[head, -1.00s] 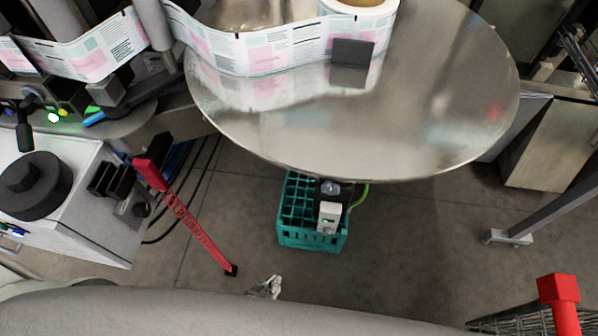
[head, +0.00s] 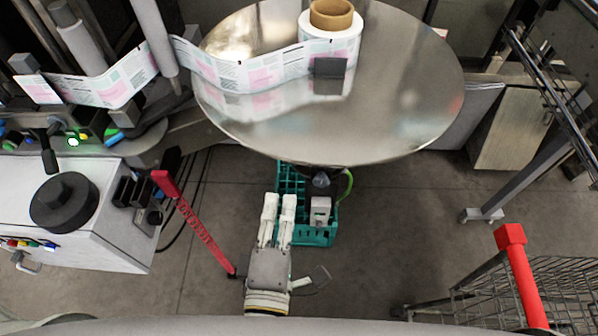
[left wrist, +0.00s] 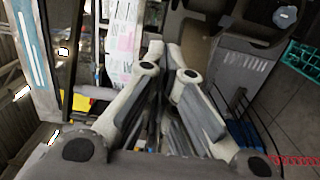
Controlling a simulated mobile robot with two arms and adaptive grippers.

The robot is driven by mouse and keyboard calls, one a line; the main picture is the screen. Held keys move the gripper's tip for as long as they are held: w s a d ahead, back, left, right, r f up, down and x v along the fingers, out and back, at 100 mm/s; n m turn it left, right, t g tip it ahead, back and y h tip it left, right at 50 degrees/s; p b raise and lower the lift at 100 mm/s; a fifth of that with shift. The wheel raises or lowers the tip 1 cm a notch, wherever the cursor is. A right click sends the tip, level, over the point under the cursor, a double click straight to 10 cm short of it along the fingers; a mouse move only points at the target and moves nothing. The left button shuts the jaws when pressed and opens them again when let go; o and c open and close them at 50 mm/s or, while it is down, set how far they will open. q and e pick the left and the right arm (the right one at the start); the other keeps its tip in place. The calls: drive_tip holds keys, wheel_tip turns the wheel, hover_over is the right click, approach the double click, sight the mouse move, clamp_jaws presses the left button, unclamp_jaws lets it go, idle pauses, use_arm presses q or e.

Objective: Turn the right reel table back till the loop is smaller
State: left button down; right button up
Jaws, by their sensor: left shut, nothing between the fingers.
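The right reel table (head: 400,95) is a round, shiny steel disc at the upper middle of the head view. A roll of labels (head: 331,38) with a brown core stands upright on its far part. The printed label web (head: 235,70) runs from the roll to the left in a sagging curve past grey posts.
A green crate (head: 318,236) stands on the floor under the disc. A white machine box with a black knob (head: 64,203) is at the left, beside a red bar (head: 205,235). A wire cart with a red handle (head: 522,275) is at the lower right.

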use_arm(q)
drive_tip(key=w+d+p, duration=0.4)
drive_tip(key=w, duration=0.4)
drive_tip(key=shift+w+d, duration=0.2)
drive_tip(key=shift+w, duration=0.1)
